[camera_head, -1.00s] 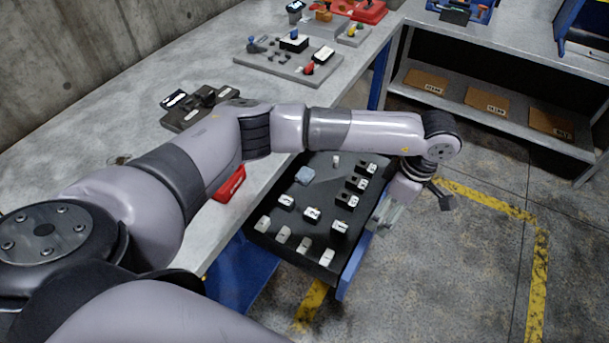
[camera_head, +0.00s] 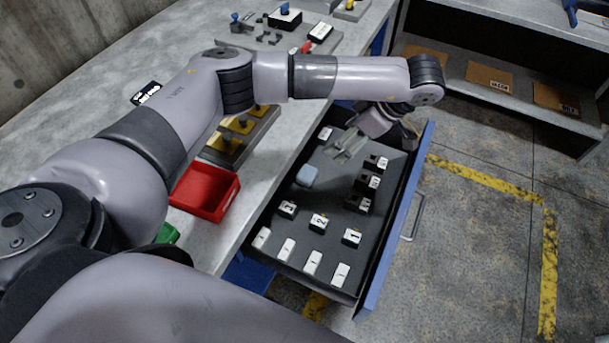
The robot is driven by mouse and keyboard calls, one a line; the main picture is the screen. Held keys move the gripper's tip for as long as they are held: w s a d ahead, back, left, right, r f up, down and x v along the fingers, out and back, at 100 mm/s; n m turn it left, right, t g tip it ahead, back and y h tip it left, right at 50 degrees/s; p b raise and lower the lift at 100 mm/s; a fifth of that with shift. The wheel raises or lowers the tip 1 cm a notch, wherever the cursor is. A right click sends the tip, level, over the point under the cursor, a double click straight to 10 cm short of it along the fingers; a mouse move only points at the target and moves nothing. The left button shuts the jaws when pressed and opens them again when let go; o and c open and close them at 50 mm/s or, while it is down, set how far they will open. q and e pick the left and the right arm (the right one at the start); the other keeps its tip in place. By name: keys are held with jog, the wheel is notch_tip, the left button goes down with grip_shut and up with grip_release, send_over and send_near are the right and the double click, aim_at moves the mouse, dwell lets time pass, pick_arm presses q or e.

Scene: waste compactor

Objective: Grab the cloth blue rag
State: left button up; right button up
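A small light blue folded piece, which looks like the blue rag (camera_head: 307,176), lies in the left part of the open drawer (camera_head: 398,222). My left gripper (camera_head: 375,145) hangs over the far part of the drawer, up and to the right of the rag. It looks open, with a pale finger pointing down toward the left and a darker part behind it on the right. Nothing shows between its fingers, and it is apart from the rag. My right gripper is out of view.
Several black-and-white numbered blocks (camera_head: 319,222) and white tags (camera_head: 287,249) share the drawer. A red bin (camera_head: 207,191) stands on the workbench (camera_head: 240,225) left of it. A shelf with cardboard pieces (camera_head: 490,76) is at the back right. The floor right of the drawer is clear.

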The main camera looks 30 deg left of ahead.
pick_arm(q)
notch_tip(320, 180, down, 4)
jog(key=b, duration=0.3)
send_near(308, 173)
jog(key=x, duration=0.3)
jog(key=shift+a+f, duration=0.2)
jog(key=shift+a, duration=0.15)
jog(key=shift+a+f, duration=0.2)
jog(key=shift+f, duration=0.2)
jog(key=x, duration=0.5)
jog(key=shift+d, duration=0.2)
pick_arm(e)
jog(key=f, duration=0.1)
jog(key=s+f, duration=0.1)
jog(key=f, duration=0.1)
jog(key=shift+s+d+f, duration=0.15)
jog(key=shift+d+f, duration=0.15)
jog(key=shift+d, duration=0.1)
pick_arm(q)
jog(key=shift+c, duration=0.2)
jog(key=c, duration=1.2)
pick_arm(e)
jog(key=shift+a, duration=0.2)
